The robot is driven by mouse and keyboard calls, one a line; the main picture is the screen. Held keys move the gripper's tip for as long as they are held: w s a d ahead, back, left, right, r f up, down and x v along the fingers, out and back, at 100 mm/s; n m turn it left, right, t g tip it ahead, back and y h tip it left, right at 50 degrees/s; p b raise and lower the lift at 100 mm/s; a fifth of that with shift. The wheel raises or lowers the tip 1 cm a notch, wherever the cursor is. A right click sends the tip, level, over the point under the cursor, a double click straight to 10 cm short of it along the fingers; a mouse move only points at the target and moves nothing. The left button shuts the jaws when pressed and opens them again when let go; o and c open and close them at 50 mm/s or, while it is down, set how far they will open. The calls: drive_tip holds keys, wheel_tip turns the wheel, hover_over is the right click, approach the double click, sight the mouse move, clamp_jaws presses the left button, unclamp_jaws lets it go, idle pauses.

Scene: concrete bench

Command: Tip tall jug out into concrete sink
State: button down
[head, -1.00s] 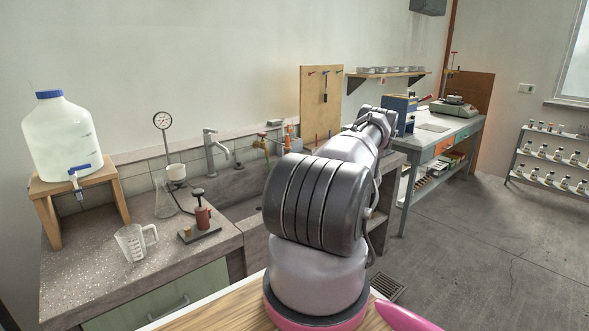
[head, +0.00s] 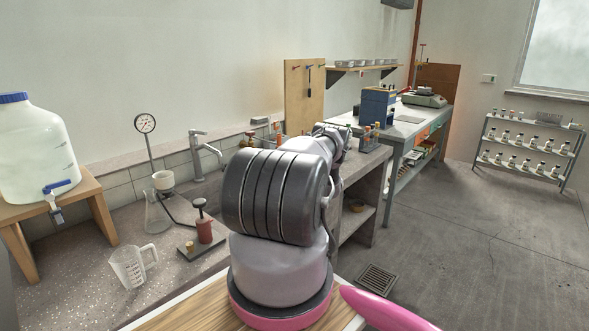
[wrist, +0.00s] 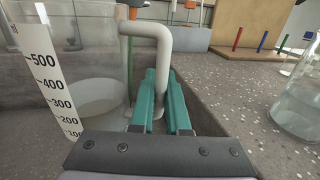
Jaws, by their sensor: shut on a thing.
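My gripper (wrist: 160,95) has its green fingers shut on the pale handle of the tall jug (wrist: 95,60). The jug is clear, with a white scale strip marked up to 500, and looks upright; its top is cut off by the frame. A pale content shows low inside it. In the head view my arm hides the gripper and the held jug. The concrete sink (head: 212,190) is mostly hidden behind my arm, below the grey tap (head: 203,152).
In the wrist view a flask of clear liquid (wrist: 302,105) stands close on the right.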

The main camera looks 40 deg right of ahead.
drive_tip(key=shift+w+a+r+n+g, duration=0.25)
drive_tip(key=shift+a+r+n, duration=0.35)
drive_tip(key=shift+r+n, duration=0.3)
drive_tip(key=shift+w+a+r+n+g, duration=0.15)
drive_tip(key=shift+w+a+r+n, duration=0.05)
drive_tip(key=shift+a+r+n, duration=0.55)
drive_tip(key=shift+w+a+r+n+g, duration=0.25)
drive_tip(key=shift+a+r+n, duration=0.25)
drive_tip(key=shift+r+n, duration=0.5)
drive_tip(key=shift+w+a+r+n+g+h, duration=0.25)
drive_tip(key=shift+a+r+n, duration=0.25)
drive_tip(key=shift+n, duration=0.55)
drive_tip(key=shift+w+a+r+n+g+h, duration=0.2)
drive_tip(key=shift+a+r+n, duration=0.3)
drive_tip(key=shift+n, duration=0.5)
drive_tip(key=shift+w+a+f+n+g+h, duration=0.1)
drive_tip(key=shift+w+a+n+g+h, duration=0.2)
drive_tip(key=shift+a+n, duration=0.55)
drive_tip(key=shift+w+a+n+g+h, duration=0.25)
drive_tip(key=shift+a+n, duration=0.35)
drive_tip(key=shift+n, duration=0.45)
